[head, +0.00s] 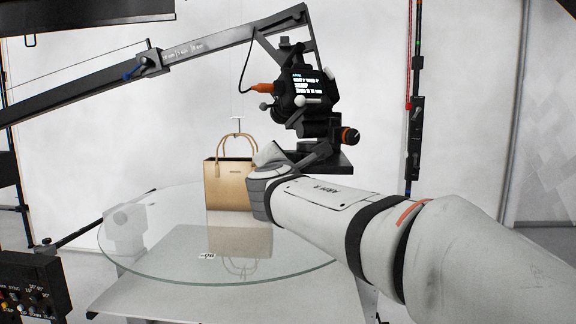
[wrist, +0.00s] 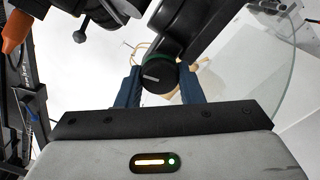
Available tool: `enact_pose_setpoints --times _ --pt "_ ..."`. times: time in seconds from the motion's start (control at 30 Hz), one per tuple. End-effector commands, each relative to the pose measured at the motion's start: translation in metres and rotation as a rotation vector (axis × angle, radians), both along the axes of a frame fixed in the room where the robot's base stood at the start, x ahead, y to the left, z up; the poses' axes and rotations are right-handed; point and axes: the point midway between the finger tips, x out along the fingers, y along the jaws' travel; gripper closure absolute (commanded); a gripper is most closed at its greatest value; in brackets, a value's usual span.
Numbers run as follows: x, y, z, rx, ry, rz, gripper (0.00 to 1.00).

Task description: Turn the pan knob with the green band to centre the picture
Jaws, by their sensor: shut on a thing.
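The pan knob with the green band (wrist: 158,79) is a black round knob with a pale line across its face, in the middle of the wrist view. The green shows at its upper rim. My gripper (wrist: 159,73) has its two blue fingers on either side of the knob and is shut on it. The camera head (head: 305,88) hangs from the boom in the head view, its small screen lit. The gripper and this knob are hidden behind my arm there.
A tan handbag (head: 229,184) stands on the round glass turntable (head: 150,255). A knob with an orange band (head: 349,136) sits right of the camera head. The long boom (head: 100,83) crosses the upper left. A control box (head: 30,285) stands at lower left.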

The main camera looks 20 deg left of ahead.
Motion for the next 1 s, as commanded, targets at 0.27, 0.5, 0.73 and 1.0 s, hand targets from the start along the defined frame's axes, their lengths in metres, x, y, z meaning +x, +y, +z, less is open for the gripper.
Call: enact_pose_setpoints --times 0.27,0.5,0.73,1.0 --pt "0.0 0.0 0.0 -0.001 0.001 -0.001 0.47" --pt "0.0 0.0 0.0 -0.001 -0.001 -0.001 0.45" --pt "-0.023 -0.006 0.0 0.0 -0.002 0.001 0.45" --pt "-0.065 -0.016 0.0 0.0 -0.001 0.001 0.45"
